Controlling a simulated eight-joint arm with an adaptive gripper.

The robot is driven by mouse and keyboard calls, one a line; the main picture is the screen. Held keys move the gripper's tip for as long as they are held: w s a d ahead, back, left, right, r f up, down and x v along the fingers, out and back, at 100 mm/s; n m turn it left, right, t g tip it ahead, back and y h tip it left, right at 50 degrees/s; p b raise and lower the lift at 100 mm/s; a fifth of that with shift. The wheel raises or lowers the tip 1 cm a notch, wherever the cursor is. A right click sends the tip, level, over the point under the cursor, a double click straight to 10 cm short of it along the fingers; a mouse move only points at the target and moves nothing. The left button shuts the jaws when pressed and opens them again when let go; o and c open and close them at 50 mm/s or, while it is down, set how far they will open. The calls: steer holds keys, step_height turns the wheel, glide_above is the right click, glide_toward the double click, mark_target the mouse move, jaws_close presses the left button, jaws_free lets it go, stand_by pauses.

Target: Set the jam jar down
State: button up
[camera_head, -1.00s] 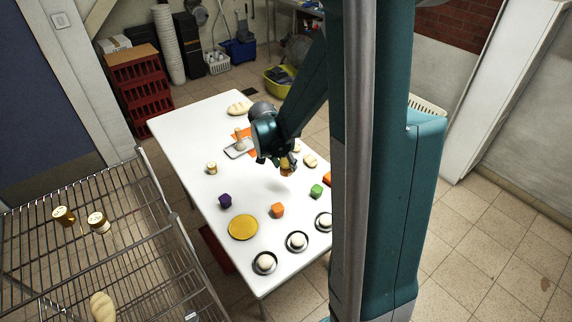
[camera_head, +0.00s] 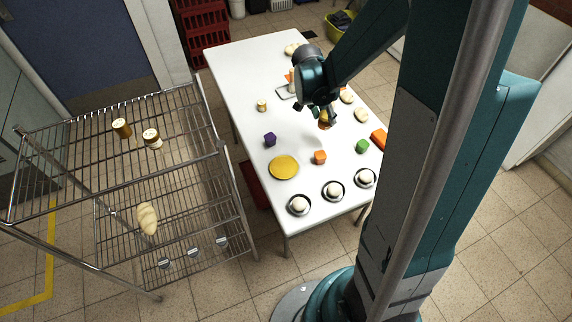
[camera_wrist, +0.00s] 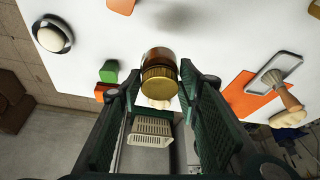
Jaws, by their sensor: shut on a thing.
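My gripper (camera_head: 320,110) is shut on the jam jar (camera_wrist: 160,62), an amber jar with a gold lid. In the wrist view the jar sits between the two fingers with its lid toward the camera. In the head view the jar (camera_head: 325,122) hangs under the fingers over the white table (camera_head: 246,70), partly hidden by them. It looks raised above the surface, with a soft shadow apart from it in the wrist view.
A yellow plate (camera_head: 284,167), purple block (camera_head: 270,139), orange block (camera_head: 320,157), green block (camera_head: 362,146) and several bowls (camera_head: 299,205) are on the table. Another jar (camera_head: 262,105) stands left. Two jars (camera_head: 122,127) (camera_head: 152,138) are on the wire rack (camera_head: 75,160).

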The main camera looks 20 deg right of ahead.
steer(key=s+a+m, duration=0.1)
steer(key=s+a, duration=0.1)
steer(key=a, duration=0.7)
steer(key=s+a+r+m, duration=0.1)
steer(key=s+a, duration=0.2)
steer(key=a, duration=0.7)
steer(key=shift+g+b, duration=0.3)
steer(key=shift+g, duration=0.1)
steer(key=shift+s+f, duration=0.1)
steer(key=shift+f+b, duration=0.8)
steer(key=shift+f, duration=2)
steer(key=shift+f+b, duration=0.55)
steer(key=shift+f, duration=1.55)
steer(key=shift+f, duration=0.15)
steer(key=o, duration=1)
